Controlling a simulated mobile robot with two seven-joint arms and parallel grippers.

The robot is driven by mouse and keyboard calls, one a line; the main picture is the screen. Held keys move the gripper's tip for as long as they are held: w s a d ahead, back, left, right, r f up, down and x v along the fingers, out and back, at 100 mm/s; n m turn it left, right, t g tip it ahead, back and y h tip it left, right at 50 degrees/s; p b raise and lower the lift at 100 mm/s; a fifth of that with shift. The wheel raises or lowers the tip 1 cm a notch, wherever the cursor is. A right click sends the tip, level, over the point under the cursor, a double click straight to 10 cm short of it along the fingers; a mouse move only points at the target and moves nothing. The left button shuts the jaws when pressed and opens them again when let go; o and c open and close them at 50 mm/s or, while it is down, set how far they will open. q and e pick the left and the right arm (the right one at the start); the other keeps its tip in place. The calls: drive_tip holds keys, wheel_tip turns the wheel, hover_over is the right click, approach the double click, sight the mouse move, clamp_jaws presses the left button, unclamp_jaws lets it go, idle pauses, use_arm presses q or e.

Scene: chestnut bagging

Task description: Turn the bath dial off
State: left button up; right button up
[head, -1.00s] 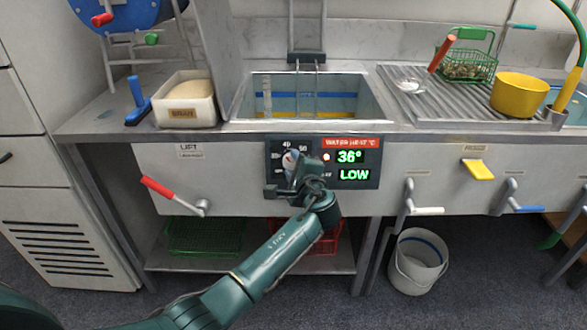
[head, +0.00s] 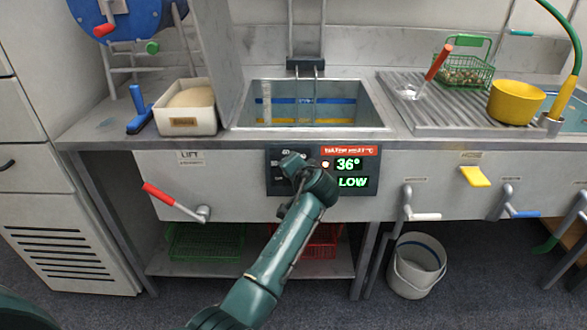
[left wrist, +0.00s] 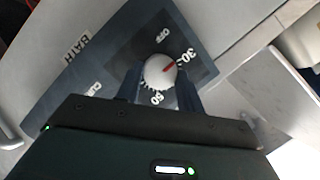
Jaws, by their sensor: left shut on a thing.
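The bath dial (left wrist: 160,70) is a round white knob with a red pointer on a dark panel, seen in the left wrist view. Its pointer is towards the 30 mark, to the side of the OFF label (left wrist: 162,40). My left gripper (left wrist: 160,84) has a dark finger on each side of the knob and is shut on it. In the head view my left gripper (head: 292,163) is against the control panel (head: 372,184) and hides the dial. The panel's green display (head: 350,172) reads 36° and LOW. My right gripper is not in view.
A red-handled lever (head: 172,201) sticks out left of the panel. The water bath (head: 240,125) is above it. To the right are a white lever (head: 424,216), a yellow handle (head: 475,177) and a grey bucket (head: 405,285) on the floor.

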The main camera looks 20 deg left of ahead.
use_arm(q)
drive_tip(key=shift+a+r+n+h+p, duration=0.15)
drive_tip(key=shift+n+h+p, duration=0.35)
drive_tip(key=shift+n, duration=0.7)
drive_tip(key=shift+a+n+h+p, duration=0.15)
drive_tip(key=shift+n+h+p, duration=0.65)
drive_tip(key=shift+n+p, duration=1.05)
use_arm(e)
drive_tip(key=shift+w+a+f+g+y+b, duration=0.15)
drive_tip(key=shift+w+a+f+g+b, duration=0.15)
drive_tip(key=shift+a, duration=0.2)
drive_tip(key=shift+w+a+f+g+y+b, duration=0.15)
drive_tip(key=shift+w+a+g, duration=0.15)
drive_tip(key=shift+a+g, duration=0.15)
use_arm(q)
drive_tip(key=shift+n, duration=0.65)
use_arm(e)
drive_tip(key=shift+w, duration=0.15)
use_arm(q)
drive_tip(key=o, duration=1)
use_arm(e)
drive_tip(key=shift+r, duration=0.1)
